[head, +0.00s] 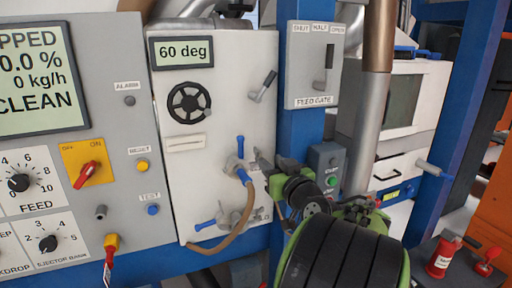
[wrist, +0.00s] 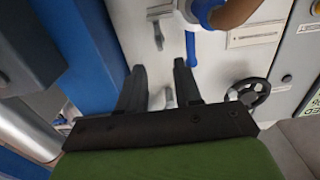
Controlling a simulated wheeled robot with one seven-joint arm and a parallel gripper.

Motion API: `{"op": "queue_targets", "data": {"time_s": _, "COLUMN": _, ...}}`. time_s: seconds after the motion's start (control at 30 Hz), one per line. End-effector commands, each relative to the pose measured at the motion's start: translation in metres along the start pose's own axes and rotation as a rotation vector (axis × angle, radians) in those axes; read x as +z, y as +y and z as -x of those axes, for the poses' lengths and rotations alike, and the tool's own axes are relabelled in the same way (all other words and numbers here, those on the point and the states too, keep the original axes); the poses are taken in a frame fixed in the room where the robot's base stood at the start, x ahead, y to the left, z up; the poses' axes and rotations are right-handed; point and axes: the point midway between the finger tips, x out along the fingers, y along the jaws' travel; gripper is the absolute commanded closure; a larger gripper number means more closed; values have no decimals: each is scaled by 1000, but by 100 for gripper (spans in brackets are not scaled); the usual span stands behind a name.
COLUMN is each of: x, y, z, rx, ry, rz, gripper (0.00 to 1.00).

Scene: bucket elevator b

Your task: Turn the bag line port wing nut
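The white panel (head: 222,120) carries a port fitting (head: 236,168) with a blue handle (head: 240,147) and a brown hose (head: 246,205). In the wrist view a small grey winged fitting (wrist: 157,22) sits on the panel beside the blue handle (wrist: 191,50); I cannot tell for sure that it is the bag line port wing nut. My gripper (head: 259,160) is in front of the panel's right side, just right of the hose fitting. In the wrist view my gripper's two dark fingers (wrist: 160,72) are apart and empty. The grey fitting appears beyond the fingertips.
A black handwheel (head: 190,102) and a grey lever (head: 263,86) are on the panel. A second blue handle (head: 205,224) is lower down. A blue post (head: 306,130) with the feed gate box (head: 313,65) and a button box (head: 328,165) stand close on the right.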

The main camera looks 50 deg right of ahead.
Motion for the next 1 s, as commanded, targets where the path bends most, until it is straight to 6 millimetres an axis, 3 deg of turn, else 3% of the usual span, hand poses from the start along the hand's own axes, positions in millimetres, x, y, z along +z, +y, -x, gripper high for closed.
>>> {"op": "queue_targets", "data": {"time_s": 0.2, "x": -2, "y": -2, "z": -57, "rx": -6, "ry": 0, "rz": -3, "gripper": 66}}
{"op": "queue_targets", "data": {"time_s": 0.4, "x": -1, "y": -1, "z": -91, "rx": -4, "ry": -1, "rz": -2, "gripper": 66}}
{"op": "queue_targets", "data": {"time_s": 0.73, "x": 0, "y": -1, "z": -99, "rx": 0, "ry": -2, "rz": -1, "gripper": 66}}
{"op": "queue_targets", "data": {"time_s": 0.97, "x": 0, "y": -1, "z": -98, "rx": 0, "ry": -2, "rz": -1, "gripper": 100}}
{"op": "queue_targets", "data": {"time_s": 1.0, "x": 0, "y": -1, "z": -98, "rx": 0, "ry": -2, "rz": -1, "gripper": 100}}
